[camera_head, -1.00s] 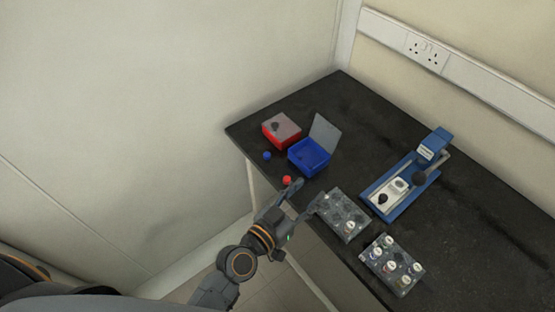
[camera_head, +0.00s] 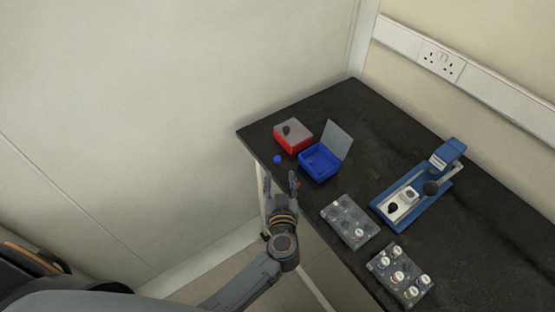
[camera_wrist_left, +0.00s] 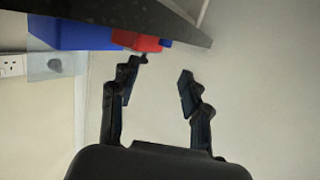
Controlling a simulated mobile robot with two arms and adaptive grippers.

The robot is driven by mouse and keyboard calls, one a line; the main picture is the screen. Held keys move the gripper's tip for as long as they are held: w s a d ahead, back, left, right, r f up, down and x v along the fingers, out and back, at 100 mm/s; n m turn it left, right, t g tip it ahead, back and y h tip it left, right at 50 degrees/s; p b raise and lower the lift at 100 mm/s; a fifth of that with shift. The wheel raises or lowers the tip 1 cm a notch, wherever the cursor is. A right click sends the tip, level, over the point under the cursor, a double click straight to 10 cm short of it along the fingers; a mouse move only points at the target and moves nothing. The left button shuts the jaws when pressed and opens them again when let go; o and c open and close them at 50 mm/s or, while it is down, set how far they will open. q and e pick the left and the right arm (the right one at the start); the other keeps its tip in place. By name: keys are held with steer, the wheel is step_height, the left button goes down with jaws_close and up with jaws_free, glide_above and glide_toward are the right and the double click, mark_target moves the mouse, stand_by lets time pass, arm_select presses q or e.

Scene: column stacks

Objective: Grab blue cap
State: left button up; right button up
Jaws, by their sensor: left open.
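The blue cap (camera_head: 277,160) is a small round blue piece near the table's left edge, in front of the red box. My left gripper (camera_head: 280,180) is open and empty at the table edge, on the near side of the blue cap and apart from it. A red cap (camera_head: 297,182) is mostly hidden behind its right finger. In the left wrist view the open fingers (camera_wrist_left: 158,78) show a red piece (camera_wrist_left: 138,41) beyond them, and a small blue patch (camera_wrist_left: 166,42) at the table edge, probably the blue cap. My right gripper is not in view.
The red box (camera_head: 294,145) with a grey lid and dark knob stands behind the blue cap. An open blue box (camera_head: 320,175) stands to its right. Two grey trays (camera_head: 350,208) (camera_head: 384,262) and a blue device (camera_head: 440,190) are farther right. The wall is left.

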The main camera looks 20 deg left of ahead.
mark_target(277, 160)
arm_select(q)
steer(key=x, duration=0.3)
steer(key=shift+w+a, duration=0.1)
steer(key=shift+w, duration=0.15)
steer(key=shift+a+f+b+x, duration=0.1)
steer(key=shift+f+b+x, duration=0.05)
steer(key=shift+x, duration=0.75)
steer(key=shift+a+f+b+x, duration=0.1)
steer(key=shift+f+b+x, duration=0.05)
steer(key=shift+x, duration=0.75)
steer(key=shift+a+f+b+x, duration=0.1)
steer(key=shift+f+b+x, duration=0.1)
steer(key=shift+x, duration=0.7)
steer(key=shift+s, duration=0.25)
steer(key=c, duration=0.8)
